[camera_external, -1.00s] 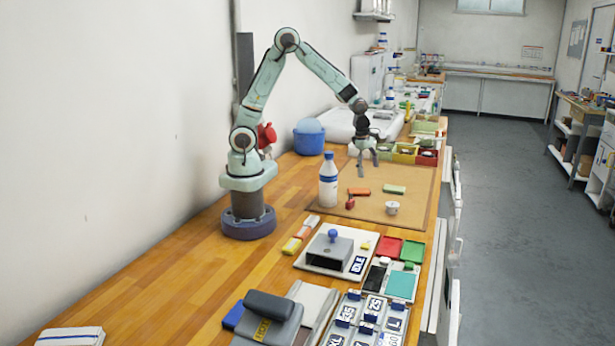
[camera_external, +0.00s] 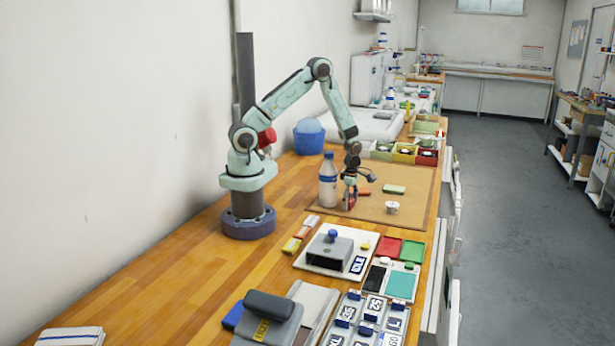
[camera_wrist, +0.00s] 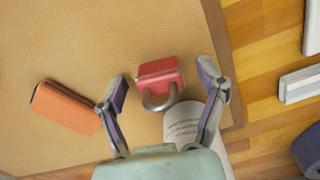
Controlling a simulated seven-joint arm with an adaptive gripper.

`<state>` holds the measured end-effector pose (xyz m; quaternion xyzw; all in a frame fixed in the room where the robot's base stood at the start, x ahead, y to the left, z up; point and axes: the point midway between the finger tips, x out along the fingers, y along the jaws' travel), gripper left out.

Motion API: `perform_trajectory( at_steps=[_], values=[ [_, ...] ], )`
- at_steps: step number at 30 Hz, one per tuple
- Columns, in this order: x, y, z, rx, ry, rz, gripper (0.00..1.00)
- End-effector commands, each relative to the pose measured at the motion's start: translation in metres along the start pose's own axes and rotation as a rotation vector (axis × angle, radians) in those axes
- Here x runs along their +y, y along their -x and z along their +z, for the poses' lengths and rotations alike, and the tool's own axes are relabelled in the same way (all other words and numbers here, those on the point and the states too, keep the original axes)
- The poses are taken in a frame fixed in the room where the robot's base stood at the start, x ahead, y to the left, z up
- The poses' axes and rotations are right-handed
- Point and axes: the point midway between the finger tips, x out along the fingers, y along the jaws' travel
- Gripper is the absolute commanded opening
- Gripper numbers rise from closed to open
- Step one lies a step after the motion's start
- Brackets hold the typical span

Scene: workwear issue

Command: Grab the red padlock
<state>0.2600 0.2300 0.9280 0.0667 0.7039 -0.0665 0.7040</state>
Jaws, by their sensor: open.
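The red padlock (camera_wrist: 160,76) lies on the tan mat (camera_wrist: 60,40) in the wrist view, its grey shackle toward my gripper. My gripper (camera_wrist: 163,84) is open, with one finger on each side of the padlock and a gap to each. In the external view my gripper (camera_external: 351,198) is low over the mat, and the padlock (camera_external: 347,203) shows partly behind the fingers.
A white bottle with a blue cap (camera_external: 328,181) stands close left of my gripper. An orange block (camera_wrist: 65,106) lies left of the padlock in the wrist view.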

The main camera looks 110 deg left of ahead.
Motion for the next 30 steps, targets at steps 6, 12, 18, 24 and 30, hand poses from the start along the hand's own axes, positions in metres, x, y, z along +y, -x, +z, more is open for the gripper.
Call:
perform_trajectory(
  at_steps=[6,12,18,24,30],
  values=[
    [0.000,0.000,0.000,0.000,0.000,0.000,0.28],
    [0.000,0.000,0.000,0.000,0.000,0.000,0.01],
    [0.000,0.003,0.000,0.000,0.000,0.001,0.01],
    [0.001,0.034,0.001,-0.004,0.000,0.005,0.01],
    [0.001,0.077,0.001,-0.003,0.000,0.004,0.01]
  ],
)
